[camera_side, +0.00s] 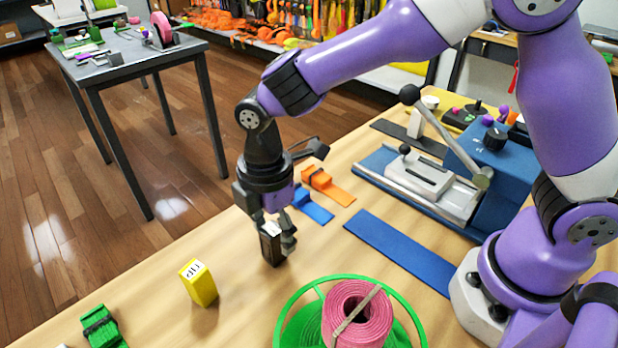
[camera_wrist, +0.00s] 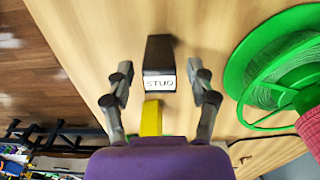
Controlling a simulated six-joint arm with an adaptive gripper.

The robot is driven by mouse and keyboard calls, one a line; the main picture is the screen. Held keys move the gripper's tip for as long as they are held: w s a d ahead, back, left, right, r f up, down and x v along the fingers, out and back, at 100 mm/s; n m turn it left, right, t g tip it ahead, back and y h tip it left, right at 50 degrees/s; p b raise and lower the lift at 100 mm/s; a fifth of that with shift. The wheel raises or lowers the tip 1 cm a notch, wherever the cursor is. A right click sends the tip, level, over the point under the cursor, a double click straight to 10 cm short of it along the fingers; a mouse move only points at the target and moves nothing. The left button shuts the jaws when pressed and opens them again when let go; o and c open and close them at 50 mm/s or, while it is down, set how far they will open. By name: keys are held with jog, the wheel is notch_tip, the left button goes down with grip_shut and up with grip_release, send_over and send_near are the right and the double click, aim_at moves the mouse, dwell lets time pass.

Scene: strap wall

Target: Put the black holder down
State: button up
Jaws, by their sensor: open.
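The black holder (camera_side: 270,247) is a dark upright block with a white label on its top end. It appears to stand on the wooden table, though its base contact is hard to confirm. In the wrist view the holder (camera_wrist: 159,52) lies between the fingers, with a gap on both sides. My gripper (camera_side: 279,237) points down around the holder. Its fingers are open in the wrist view (camera_wrist: 159,74). In the side view the fingers hide part of the holder.
A yellow labelled block (camera_side: 199,283) stands to the left. A green spool (camera_side: 300,325) with pink strap (camera_side: 352,312) is close in front. Blue (camera_side: 313,206) and orange (camera_side: 328,186) pieces lie behind, and a blue strip (camera_side: 400,252) to the right. Bare table surrounds the holder.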

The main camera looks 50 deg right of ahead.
aim_at(273, 228)
notch_tip(273, 228, up, 10)
jog(key=shift+f, duration=0.1)
jog(key=s+d+r+m+t, duration=0.1)
jog(key=s+d+m+t, duration=0.1)
jog(key=s+d+m, duration=0.3)
jog(key=s+d+r+m+t, duration=0.2)
jog(key=s+d+m+t, duration=0.1)
jog(key=d+m, duration=0.9)
jog(key=shift+s+m+t, duration=0.3)
jog(key=shift+s+m, duration=0.2)
jog(key=shift+s, duration=0.35)
